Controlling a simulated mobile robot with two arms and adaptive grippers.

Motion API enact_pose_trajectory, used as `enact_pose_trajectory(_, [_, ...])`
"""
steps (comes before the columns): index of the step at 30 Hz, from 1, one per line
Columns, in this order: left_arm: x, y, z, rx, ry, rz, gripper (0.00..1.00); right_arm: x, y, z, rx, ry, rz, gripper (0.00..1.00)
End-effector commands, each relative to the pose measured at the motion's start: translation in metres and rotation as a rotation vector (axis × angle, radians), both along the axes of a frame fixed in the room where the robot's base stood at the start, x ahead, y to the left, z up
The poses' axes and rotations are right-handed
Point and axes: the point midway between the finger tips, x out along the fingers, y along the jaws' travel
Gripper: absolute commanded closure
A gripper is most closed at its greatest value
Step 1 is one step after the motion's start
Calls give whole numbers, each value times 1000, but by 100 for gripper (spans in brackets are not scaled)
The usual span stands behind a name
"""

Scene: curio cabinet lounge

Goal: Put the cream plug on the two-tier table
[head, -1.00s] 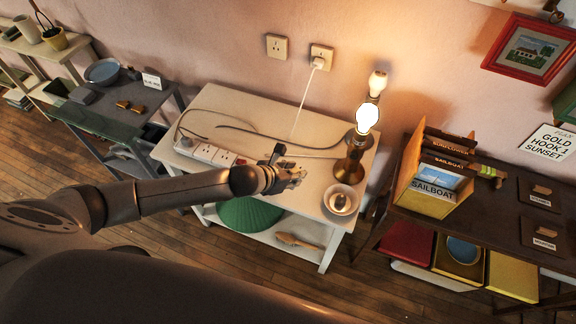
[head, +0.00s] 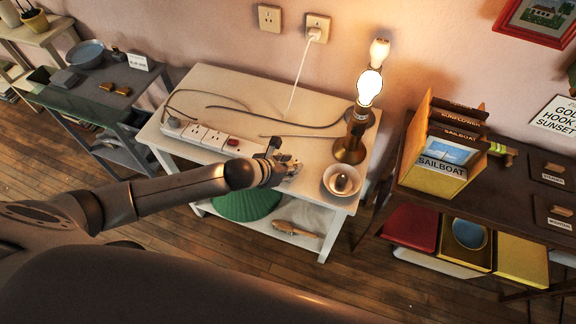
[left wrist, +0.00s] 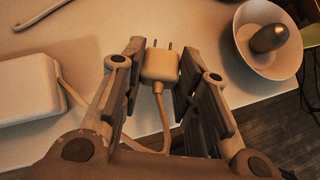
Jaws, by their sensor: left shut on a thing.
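The cream plug (left wrist: 160,66) has two prongs pointing away from my wrist, with its cord trailing back between the fingers. My left gripper (left wrist: 163,60) is shut on it; in the head view the gripper (head: 286,168) is over the front part of the white two-tier table (head: 262,92), left of the bowl. I cannot tell whether the plug touches the tabletop. The head view barely resolves the plug. My right gripper is not in view.
On the white table are a power strip (head: 213,139), loose dark cords, a lit lamp (head: 352,140) and a white bowl (head: 337,191) holding a dark bulb-like object. A green round thing (head: 246,203) and a brush (head: 293,229) lie on its lower shelf. The tabletop's middle is mostly clear.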

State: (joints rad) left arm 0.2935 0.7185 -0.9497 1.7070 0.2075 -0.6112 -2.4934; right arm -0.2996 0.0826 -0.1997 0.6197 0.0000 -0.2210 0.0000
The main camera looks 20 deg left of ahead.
Motion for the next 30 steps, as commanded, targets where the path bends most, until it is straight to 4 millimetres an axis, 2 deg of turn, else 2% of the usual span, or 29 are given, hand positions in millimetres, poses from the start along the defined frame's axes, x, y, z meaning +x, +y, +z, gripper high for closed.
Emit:
enact_pose_trajectory(4, [0, 0, 1, 0, 0, 0, 100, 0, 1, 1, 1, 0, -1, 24])
enact_pose_trajectory(5, [0, 0, 1, 0, 0, 0, 67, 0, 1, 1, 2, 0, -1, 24])
enact_pose_trajectory(10, [0, 0, 1, 0, 0, 0, 45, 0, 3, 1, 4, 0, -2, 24])
enact_pose_trajectory(22, [-3, 2, 3, 1, 0, -1, 45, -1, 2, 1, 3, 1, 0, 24])
enact_pose_trajectory(26, [-12, 7, 12, 3, 1, -1, 45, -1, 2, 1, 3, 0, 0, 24])
enact_pose_trajectory(30, [-28, 14, 29, 4, 0, -2, 45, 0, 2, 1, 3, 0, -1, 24])
